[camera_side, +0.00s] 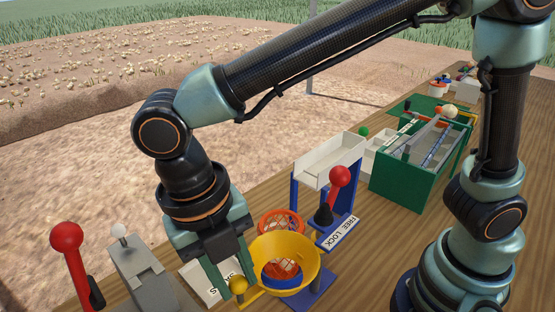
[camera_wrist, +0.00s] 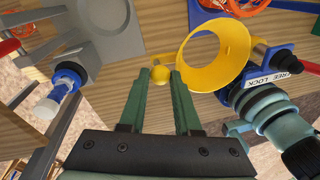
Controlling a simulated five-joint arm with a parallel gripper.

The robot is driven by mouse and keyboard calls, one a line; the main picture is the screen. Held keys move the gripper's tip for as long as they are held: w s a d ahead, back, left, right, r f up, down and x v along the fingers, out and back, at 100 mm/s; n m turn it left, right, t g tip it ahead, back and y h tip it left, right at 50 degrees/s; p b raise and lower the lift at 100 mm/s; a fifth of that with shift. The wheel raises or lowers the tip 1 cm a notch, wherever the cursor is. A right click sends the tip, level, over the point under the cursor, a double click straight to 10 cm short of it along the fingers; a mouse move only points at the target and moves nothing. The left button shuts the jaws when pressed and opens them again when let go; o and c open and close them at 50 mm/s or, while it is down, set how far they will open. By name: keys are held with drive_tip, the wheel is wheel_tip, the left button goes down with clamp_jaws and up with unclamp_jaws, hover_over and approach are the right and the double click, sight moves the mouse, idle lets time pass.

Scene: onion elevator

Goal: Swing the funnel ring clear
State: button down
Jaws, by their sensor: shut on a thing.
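The yellow funnel ring (camera_side: 287,251) sits over a blue stand with orange netting (camera_side: 283,225) around and below it in the side view. A short yellow arm with a round yellow knob (camera_side: 238,286) sticks out from the ring at its lower left. My gripper (camera_side: 232,290) points down and is shut on this knob. In the wrist view the knob (camera_wrist: 160,74) lies between the green fingertips (camera_wrist: 161,80), and the ring (camera_wrist: 218,52) is just right of them. How the ring's arm joins the stand is partly hidden.
A red-knobbed lever (camera_side: 338,178) by a FREE LOCK label (camera_side: 341,232) stands close right of the ring. A grey block with a white knob (camera_side: 135,262) and another red-knobbed lever (camera_side: 68,240) stand at left. A green bin (camera_side: 400,184) is farther back.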

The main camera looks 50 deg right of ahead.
drive_tip(key=c, duration=0.6)
unclamp_jaws()
drive_tip(key=shift+a, duration=0.1)
drive_tip(key=shift+c, duration=0.2)
wheel_tip(320, 180, up, 12)
drive_tip(key=w+a, duration=0.1)
drive_tip(key=shift+a, duration=0.3)
drive_tip(key=shift+w+f, duration=0.1)
drive_tip(key=w+d+f+m+t, duration=0.1)
drive_tip(key=d+m+t, duration=0.1)
drive_tip(key=d+m, duration=0.8)
drive_tip(key=w+d+f+m+t+y, duration=0.1)
drive_tip(key=w+d+f+m+t, duration=0.1)
drive_tip(key=d+m, duration=0.7)
drive_tip(key=w+d+f+m+t, duration=0.1)
drive_tip(key=d+f+m+t, duration=0.1)
drive_tip(key=d+m, duration=0.8)
drive_tip(key=shift+w+d+f+m+t+y, duration=0.15)
drive_tip(key=shift+w+d+m+t, duration=0.05)
drive_tip(key=shift+m, duration=0.75)
drive_tip(key=shift+w+d+f+m+t+y, duration=0.1)
drive_tip(key=shift+w+d+m+t+y, duration=0.1)
drive_tip(key=shift+m, duration=0.75)
